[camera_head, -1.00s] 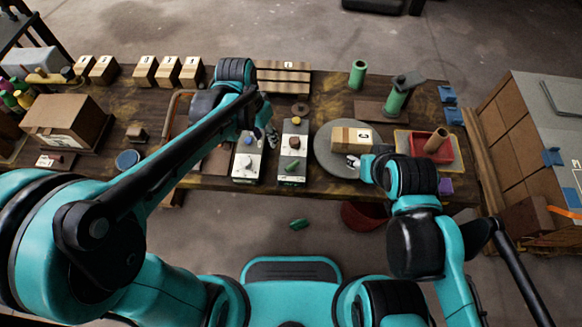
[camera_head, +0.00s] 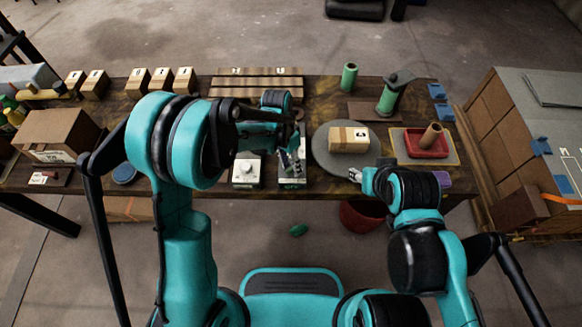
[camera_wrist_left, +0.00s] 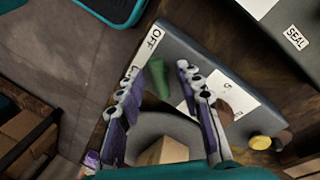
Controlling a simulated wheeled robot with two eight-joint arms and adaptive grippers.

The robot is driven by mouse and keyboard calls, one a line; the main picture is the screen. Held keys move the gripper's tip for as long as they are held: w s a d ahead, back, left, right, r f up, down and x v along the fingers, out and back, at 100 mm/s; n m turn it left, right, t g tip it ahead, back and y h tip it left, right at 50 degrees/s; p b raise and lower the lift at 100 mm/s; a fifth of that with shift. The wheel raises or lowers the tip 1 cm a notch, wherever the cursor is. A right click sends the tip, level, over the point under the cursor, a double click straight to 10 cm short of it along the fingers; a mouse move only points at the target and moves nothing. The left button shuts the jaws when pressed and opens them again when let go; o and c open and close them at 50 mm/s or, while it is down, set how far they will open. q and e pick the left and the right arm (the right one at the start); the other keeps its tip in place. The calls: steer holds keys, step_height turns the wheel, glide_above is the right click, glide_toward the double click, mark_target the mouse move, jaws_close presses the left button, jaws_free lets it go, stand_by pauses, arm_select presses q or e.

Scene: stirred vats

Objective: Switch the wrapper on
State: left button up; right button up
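The wrapper's grey turntable (camera_head: 322,158) carries a tan carton (camera_head: 348,139). To its left stands a grey control box (camera_head: 292,183), largely hidden by my left gripper (camera_head: 291,158). In the left wrist view this box (camera_wrist_left: 195,50) bears an OFF label (camera_wrist_left: 152,42), a green knob (camera_wrist_left: 158,78) and a yellow button (camera_wrist_left: 262,142). My left gripper's fingers (camera_wrist_left: 160,70) are apart, one on each side of the green knob; contact is not clear. My right gripper (camera_head: 362,178) is by the turntable's front edge; its opening is too small to tell.
A second control box (camera_head: 246,172) with a white knob stands just left; its SEAL label (camera_wrist_left: 295,38) shows in the wrist view. A green post (camera_head: 388,98) stands behind the turntable. A red tray (camera_head: 420,147) lies to the right. A red bin (camera_head: 362,215) is below the table edge.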

arm_select(q)
steer(key=shift+f, duration=0.25)
steer(key=shift+c, duration=0.4)
jaws_close()
